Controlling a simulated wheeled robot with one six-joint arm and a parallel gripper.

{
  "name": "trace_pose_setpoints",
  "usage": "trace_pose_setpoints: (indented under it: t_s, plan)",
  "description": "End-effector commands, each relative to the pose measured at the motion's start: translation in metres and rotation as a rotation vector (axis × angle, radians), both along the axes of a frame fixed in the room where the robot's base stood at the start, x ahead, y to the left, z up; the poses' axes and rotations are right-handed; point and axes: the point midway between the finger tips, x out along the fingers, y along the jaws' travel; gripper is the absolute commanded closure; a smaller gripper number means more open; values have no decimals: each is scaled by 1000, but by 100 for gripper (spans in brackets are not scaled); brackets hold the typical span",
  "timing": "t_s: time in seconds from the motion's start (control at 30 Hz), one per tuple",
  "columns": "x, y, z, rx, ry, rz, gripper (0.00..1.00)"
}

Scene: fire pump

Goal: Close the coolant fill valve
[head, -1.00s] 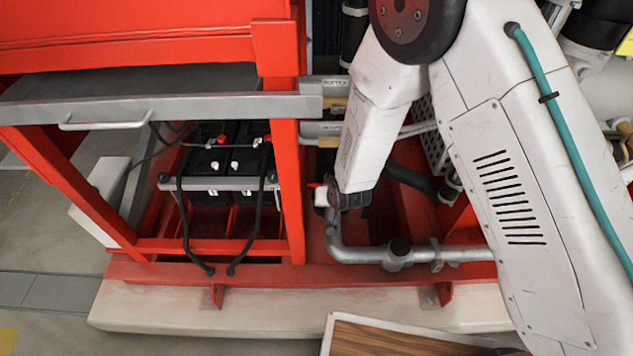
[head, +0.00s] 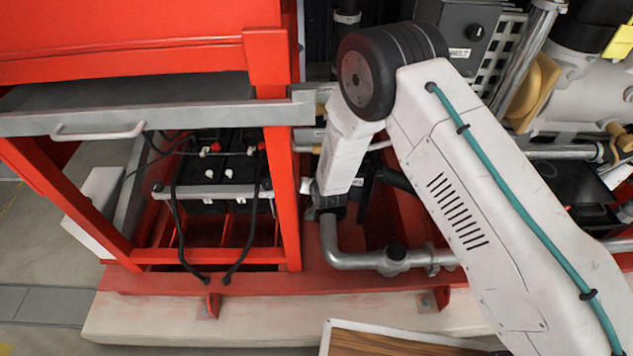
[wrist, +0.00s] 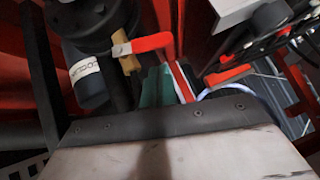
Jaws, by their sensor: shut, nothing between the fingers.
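In the wrist view a red lever handle (wrist: 148,43) sits on a small brass valve body (wrist: 125,58) at upper left. A dark cylinder (wrist: 92,86) with a white, partly readable label that seems to begin "COOL" is beside it. The lever points right in the picture. My gripper (head: 328,206) is at the lower end of my white arm, low behind the red post, near the grey pipe bend. It is shut and holds nothing. I cannot tell the valve apart in the head view. The pale housing in the wrist view's lower half hides what lies below.
A second red lever (wrist: 228,75) is to the right in the wrist view. A red frame post (head: 282,190), a grey pipe (head: 365,259) and batteries with black cables (head: 210,175) crowd the area. A wood-topped board (head: 385,343) is at the front.

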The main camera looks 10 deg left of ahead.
Motion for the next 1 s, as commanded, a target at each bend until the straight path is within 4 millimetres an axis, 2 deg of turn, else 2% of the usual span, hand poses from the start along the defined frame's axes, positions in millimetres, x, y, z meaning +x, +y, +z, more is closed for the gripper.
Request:
trace_pose_setpoints:
  t_s: [0.2,1.0]
  plan:
    - [-1,6,-18,1,-2,0,100]
    - [0,11,-23,1,-2,0,100]
